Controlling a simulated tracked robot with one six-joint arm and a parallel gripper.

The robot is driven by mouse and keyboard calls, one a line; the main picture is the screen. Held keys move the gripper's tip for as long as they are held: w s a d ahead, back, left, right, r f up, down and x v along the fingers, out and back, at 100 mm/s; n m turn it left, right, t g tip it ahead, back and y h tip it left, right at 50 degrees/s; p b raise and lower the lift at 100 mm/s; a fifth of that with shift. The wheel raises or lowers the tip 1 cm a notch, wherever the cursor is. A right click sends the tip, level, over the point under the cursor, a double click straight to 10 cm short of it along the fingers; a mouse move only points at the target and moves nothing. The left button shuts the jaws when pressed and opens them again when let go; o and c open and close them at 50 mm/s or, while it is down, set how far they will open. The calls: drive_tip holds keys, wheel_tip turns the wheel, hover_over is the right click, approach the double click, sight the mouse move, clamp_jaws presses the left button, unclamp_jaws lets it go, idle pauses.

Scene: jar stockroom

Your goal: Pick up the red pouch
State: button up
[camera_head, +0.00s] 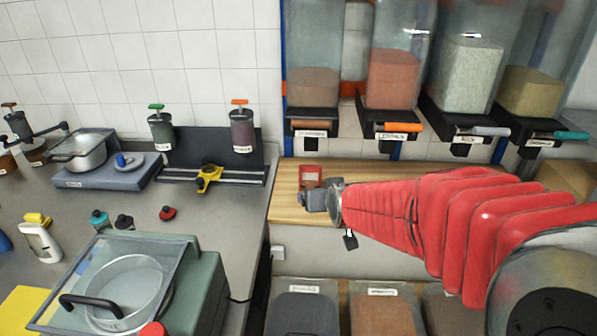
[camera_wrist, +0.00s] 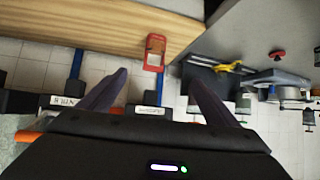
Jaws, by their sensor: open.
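The red pouch (camera_head: 311,172) is at the left end of the wooden shelf, against the tiled wall side. Its lower part is partly hidden behind my gripper (camera_head: 313,198) in the head view. In the wrist view the red pouch (camera_wrist: 155,50) shows a pale label and sits at the wood's edge. My gripper (camera_wrist: 158,77) has its two dark fingers spread apart with nothing between them. The pouch lies past the fingertips, roughly centred between them in the picture, and looks apart from them.
The wooden shelf (camera_head: 288,208) is mostly bare around the pouch. Clear dispensers (camera_head: 392,75) with coloured handles hang above it. Grey bins (camera_head: 300,310) stand below. A grey counter (camera_head: 215,215) to the left carries a glass-lidded green machine (camera_head: 205,285), a pot (camera_head: 80,153) and a yellow clamp (camera_head: 208,177).

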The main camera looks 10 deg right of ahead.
drive_tip(key=w+f+t, duration=0.2)
drive_tip(key=w+f, duration=0.2)
drive_tip(key=w, duration=0.3)
drive_tip(key=t+h, duration=0.1)
drive_tip(key=t, duration=0.4)
approach(310, 182)
wheel_tip(310, 182, down, 3)
drive_tip(key=s, duration=0.2)
drive_tip(key=shift+w+d+f, duration=0.1)
drive_tip(key=shift+d+f, duration=0.05)
drive_tip(key=shift+f, duration=0.4)
drive_tip(key=shift+w, duration=0.15)
drive_tip(key=shift+w+d, duration=0.2)
drive_tip(key=shift+w, duration=4)
drive_tip(key=shift+w+d+f, duration=0.1)
drive_tip(key=shift+w, duration=1.15)
drive_tip(key=shift+w+d+f, duration=0.1)
drive_tip(key=shift+w, duration=1.2)
